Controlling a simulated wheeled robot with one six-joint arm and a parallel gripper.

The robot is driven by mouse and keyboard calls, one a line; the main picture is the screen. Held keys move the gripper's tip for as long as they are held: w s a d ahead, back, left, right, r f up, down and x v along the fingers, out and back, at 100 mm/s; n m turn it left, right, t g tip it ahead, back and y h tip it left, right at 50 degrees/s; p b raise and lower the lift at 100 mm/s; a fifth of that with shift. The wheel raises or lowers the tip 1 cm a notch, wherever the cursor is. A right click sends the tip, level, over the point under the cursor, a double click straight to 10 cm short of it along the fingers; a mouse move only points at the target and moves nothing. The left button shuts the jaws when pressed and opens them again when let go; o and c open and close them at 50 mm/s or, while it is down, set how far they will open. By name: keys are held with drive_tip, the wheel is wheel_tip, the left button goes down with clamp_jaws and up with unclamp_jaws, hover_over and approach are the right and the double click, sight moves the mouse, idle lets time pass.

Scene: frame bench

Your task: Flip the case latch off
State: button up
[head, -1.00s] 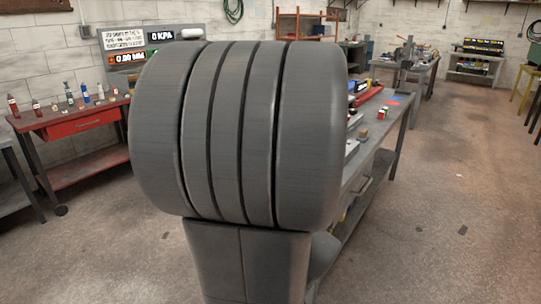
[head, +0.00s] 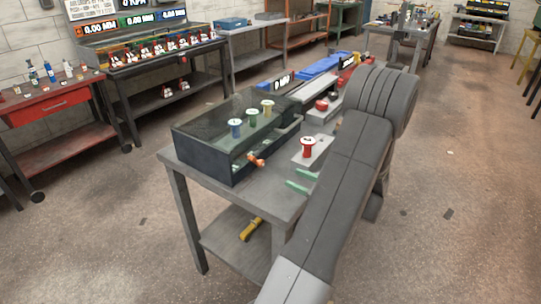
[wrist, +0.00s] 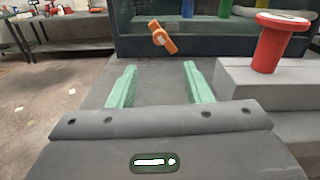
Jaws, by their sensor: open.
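The case (head: 205,156) is a dark box with a see-through top on the near end of the grey bench. Its orange latch (head: 256,160) is on the front face and sits tilted in the wrist view (wrist: 162,38), running from upper left to lower right. My gripper (head: 292,177) has pale green fingers, spread open and empty, above the bench top in front of the case. In the wrist view, the latch is beyond the gap between the fingertips (wrist: 160,68), apart from them.
A red knob (head: 309,147) stands on a grey block (wrist: 240,82) close to the right finger. Blue, green and yellow spool-like pieces (head: 252,117) show at the case top. More devices (head: 322,68) line the bench behind. Open floor (head: 440,180) lies right of the bench.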

sight(263, 165)
drive_tip(key=shift+w+a+r, duration=0.1)
drive_tip(key=shift+w, duration=0.15)
drive_tip(key=p+x, duration=0.1)
drive_tip(key=x, duration=1.2)
drive_tip(key=shift+a+p, duration=0.2)
drive_tip(key=shift+p, duration=0.2)
